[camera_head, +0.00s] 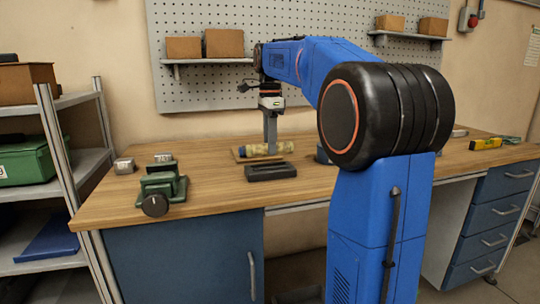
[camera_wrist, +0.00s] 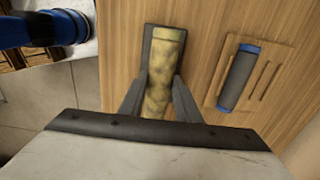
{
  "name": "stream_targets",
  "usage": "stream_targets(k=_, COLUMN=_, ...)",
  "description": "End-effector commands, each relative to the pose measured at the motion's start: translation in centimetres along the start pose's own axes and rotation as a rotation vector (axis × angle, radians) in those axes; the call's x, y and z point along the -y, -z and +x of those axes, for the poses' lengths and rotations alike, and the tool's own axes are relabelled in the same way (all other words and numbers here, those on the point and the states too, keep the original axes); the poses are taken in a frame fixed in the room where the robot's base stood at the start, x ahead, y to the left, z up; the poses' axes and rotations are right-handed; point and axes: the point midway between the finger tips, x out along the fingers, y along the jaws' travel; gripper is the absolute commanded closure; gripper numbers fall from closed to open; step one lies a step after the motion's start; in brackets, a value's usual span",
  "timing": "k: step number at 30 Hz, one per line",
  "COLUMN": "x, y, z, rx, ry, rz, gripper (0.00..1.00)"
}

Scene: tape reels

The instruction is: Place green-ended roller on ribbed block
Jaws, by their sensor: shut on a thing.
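My gripper (camera_head: 271,138) points down over the bench and is shut on a mottled yellow roller (camera_wrist: 162,75), taken as the green-ended roller; green on its ends is hard to make out. The roller also shows in the head view (camera_head: 262,149). In the wrist view it lies lengthwise over a dark block (camera_wrist: 149,42) and hides most of its top. The dark block (camera_head: 270,172) stands near the bench's front in the head view; its ribs are not clear. Whether the roller touches it I cannot tell.
A slotted wooden board (camera_wrist: 264,88) with a blue-ended grey roller (camera_wrist: 238,78) lies beside the dark block.

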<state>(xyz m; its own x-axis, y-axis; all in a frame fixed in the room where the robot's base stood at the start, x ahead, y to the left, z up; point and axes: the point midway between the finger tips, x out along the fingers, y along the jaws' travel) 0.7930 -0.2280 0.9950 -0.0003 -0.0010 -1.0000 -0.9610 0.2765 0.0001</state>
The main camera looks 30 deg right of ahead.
Motion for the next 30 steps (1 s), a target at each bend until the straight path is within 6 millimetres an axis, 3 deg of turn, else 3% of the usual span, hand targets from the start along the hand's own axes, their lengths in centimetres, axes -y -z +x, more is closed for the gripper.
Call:
stream_targets(k=9, x=-0.1, y=0.0, z=3.6, rx=0.000, ry=-0.001, rz=0.000, gripper=0.98)
stream_targets(k=19, x=-0.1, y=0.0, z=3.9, rx=0.000, ry=0.000, rz=0.000, gripper=0.98)
stream_targets(k=20, x=0.0, y=0.0, z=3.9, rx=0.000, ry=0.000, rz=0.000, gripper=0.65)
stream_targets(k=22, x=0.0, y=0.0, z=3.9, rx=0.000, ry=0.000, rz=0.000, gripper=0.51)
stream_targets(k=30, x=0.0, y=0.0, z=3.9, rx=0.000, ry=0.000, rz=0.000, gripper=0.51)
